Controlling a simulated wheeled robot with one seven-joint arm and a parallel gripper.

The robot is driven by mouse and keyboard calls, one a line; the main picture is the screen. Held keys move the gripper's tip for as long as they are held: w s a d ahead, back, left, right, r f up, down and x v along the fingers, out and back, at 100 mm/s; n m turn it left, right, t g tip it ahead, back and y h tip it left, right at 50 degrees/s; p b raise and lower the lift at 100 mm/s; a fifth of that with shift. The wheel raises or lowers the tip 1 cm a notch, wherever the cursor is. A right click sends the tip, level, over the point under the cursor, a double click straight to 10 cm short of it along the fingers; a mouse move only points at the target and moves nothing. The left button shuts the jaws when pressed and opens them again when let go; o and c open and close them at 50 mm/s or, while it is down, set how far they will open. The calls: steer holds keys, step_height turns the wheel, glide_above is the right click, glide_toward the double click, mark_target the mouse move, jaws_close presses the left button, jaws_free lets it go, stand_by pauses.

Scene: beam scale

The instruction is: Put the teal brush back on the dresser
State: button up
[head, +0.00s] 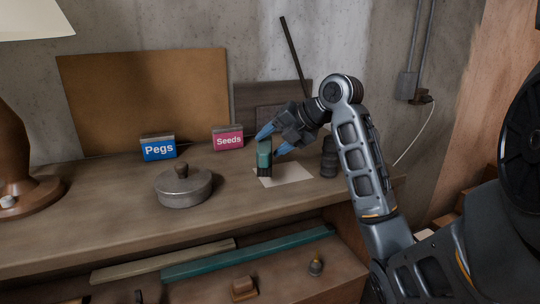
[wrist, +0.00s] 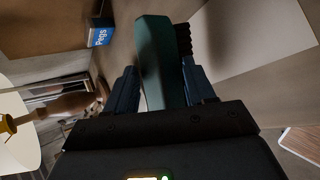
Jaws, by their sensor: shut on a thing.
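The teal brush (head: 264,156) is held upright in my gripper (head: 272,142), with its dark bristle end down. It is over or on the left edge of a pale sheet on the dresser top (head: 110,222); I cannot tell if its base touches. In the wrist view the brush (wrist: 158,62) lies between both blue fingers of my gripper (wrist: 163,88), with dark bristles along its right side. The fingers are shut on it.
The pale sheet (head: 290,174) lies under the gripper. A lidded grey pot (head: 183,188), the Pegs box (head: 158,148), the Seeds box (head: 228,138) and a dark jar (head: 329,160) stand nearby. A lamp (head: 18,150) is at left. An open drawer (head: 200,284) juts out below.

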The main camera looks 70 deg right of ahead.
steer(key=shift+w+a+f, duration=0.2)
steer(key=shift+w+f, duration=0.1)
steer(key=shift+w, duration=0.05)
steer(key=shift+f+p, duration=0.35)
steer(key=shift+f, duration=1.6)
steer(key=shift+f, duration=0.15)
steer(key=o, duration=1.4)
steer(key=shift+r, duration=0.25)
steer(key=b+v, duration=0.2)
steer(key=v, duration=1)
steer(key=shift+f, duration=0.1)
